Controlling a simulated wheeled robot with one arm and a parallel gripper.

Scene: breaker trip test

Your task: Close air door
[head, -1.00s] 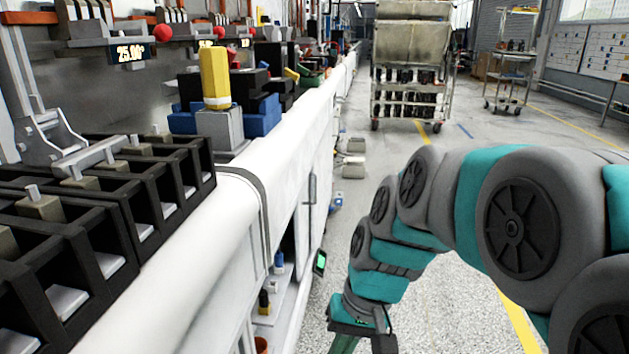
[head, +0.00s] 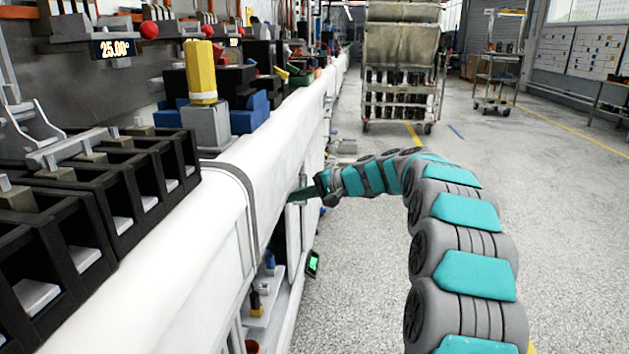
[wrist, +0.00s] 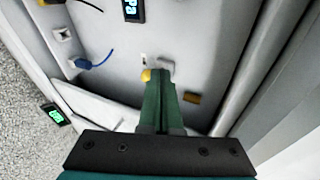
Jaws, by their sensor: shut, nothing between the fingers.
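My gripper (head: 302,193) reaches left to the white bench front in the head view, its green fingers together and empty. In the wrist view the shut fingers (wrist: 160,85) point into a pale compartment (wrist: 190,35). A white panel with a handle, seen earlier along the bench front, is partly covered by my gripper; it looks like the air door (head: 293,235), but I cannot tell its exact angle. Nearer, the compartment stands open, with a shelf (head: 262,315) holding small blue and yellow-black fittings. Whether the fingers touch the door cannot be told.
A small green-lit display (head: 314,263) sits beside the opening; it also shows in the wrist view (wrist: 55,115). Black bins (head: 90,200) line the bench top.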

